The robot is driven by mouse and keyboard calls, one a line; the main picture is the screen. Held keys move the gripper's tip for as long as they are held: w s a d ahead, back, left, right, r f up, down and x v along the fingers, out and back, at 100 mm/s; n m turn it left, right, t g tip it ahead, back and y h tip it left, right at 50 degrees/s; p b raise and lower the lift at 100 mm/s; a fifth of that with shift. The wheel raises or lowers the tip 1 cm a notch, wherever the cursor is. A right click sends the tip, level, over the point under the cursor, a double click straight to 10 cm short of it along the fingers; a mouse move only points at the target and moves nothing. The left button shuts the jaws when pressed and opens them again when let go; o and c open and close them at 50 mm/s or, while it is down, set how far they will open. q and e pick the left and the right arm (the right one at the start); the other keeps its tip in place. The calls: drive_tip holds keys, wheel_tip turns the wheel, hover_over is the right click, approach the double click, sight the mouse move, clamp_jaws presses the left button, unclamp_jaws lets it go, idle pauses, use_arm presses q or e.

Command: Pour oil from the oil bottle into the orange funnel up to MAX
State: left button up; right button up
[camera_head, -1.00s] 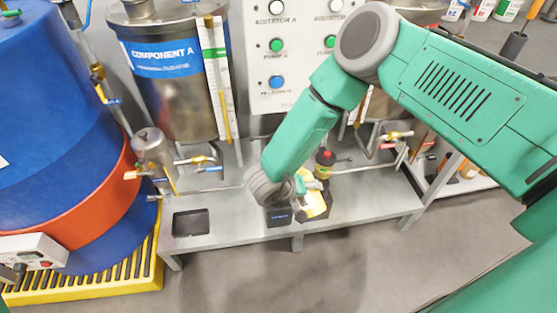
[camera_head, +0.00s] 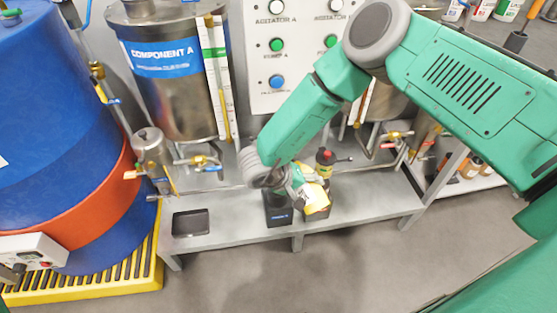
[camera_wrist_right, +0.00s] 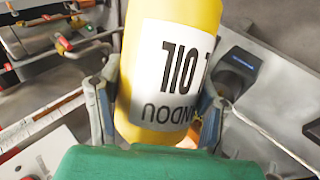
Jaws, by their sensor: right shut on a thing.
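My right gripper (camera_head: 306,188) is shut on the yellow oil bottle (camera_head: 318,195) above the grey bench. In the right wrist view, the fingers of my right gripper (camera_wrist_right: 160,90) lie on both sides of the oil bottle (camera_wrist_right: 172,60), whose white label reads "OIL" upside down. The bottle's far end runs out of that picture, so its mouth is hidden. I cannot make out the orange funnel in either view. My left gripper is not in view.
A dark box with a blue label (camera_head: 278,213) stands on the bench (camera_head: 245,228), close left of the bottle. A red-topped fitting (camera_head: 325,158) stands behind it. A black tray (camera_head: 190,223) lies at the left. A steel Component A tank (camera_head: 175,95) stands behind.

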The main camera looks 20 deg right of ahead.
drive_tip(key=shift+r+g, duration=0.3)
drive_tip(key=shift+r, duration=0.1)
drive_tip(key=shift+f, duration=0.2)
drive_tip(key=shift+r, duration=0.15)
